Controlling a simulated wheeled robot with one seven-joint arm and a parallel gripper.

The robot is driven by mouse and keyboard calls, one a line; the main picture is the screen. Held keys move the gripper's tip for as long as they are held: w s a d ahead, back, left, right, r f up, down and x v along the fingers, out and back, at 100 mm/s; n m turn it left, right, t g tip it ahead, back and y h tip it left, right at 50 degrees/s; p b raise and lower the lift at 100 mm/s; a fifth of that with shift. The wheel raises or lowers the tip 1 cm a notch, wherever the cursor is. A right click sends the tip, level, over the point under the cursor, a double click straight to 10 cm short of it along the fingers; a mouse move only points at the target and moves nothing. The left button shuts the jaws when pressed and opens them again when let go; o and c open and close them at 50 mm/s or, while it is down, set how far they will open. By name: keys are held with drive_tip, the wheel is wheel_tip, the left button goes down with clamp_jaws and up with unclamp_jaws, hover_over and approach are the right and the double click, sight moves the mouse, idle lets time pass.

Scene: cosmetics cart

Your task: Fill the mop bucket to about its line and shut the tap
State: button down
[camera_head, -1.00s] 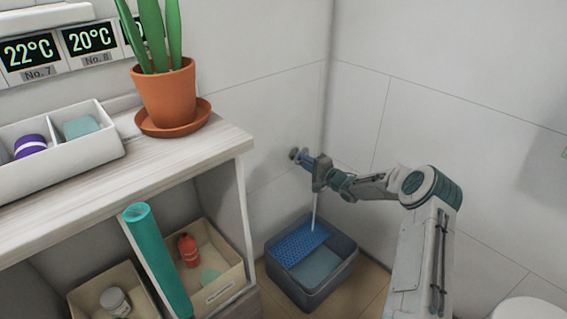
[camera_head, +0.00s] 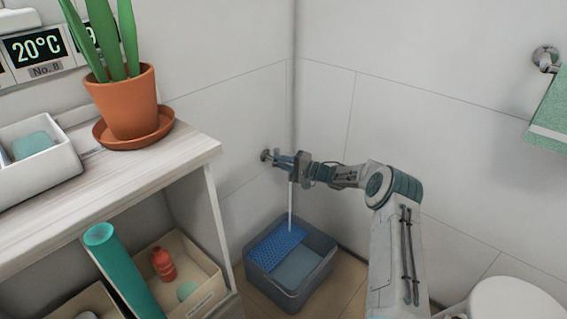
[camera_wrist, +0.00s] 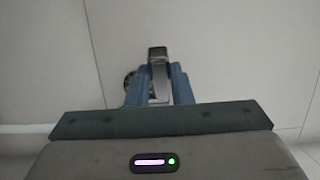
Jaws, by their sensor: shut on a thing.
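The tap (camera_head: 268,155) sticks out of the wall in the corner. A thin white stream of water (camera_head: 291,208) falls from it into the grey mop bucket (camera_head: 316,279) on the floor below. The bucket has a blue perforated wringer (camera_head: 277,247) over part of its top and greyish water (camera_head: 299,267) in the open part; I cannot make out a fill line. My gripper (camera_head: 287,162) is at the tap. In the wrist view, its blue fingers (camera_wrist: 160,88) are shut on the metal tap handle (camera_wrist: 158,56), one finger on each side.
A shelf unit (camera_head: 150,165) stands at the left, with a potted plant (camera_head: 127,105) on top and bins (camera_head: 205,290) below. A teal roll (camera_head: 125,270) leans there. A white toilet (camera_head: 515,300) and a green towel (camera_head: 552,115) are at the right.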

drive_tip(key=c, duration=1.3)
unclamp_jaws()
drive_tip(key=shift+d, duration=0.1)
drive_tip(key=p+v, duration=0.3)
drive_tip(key=v, duration=1)
drive_tip(key=shift+s+d+p, duration=0.2)
drive_tip(key=shift+d+p, duration=0.05)
drive_tip(key=shift+p, duration=0.1)
drive_tip(key=shift+r, duration=0.15)
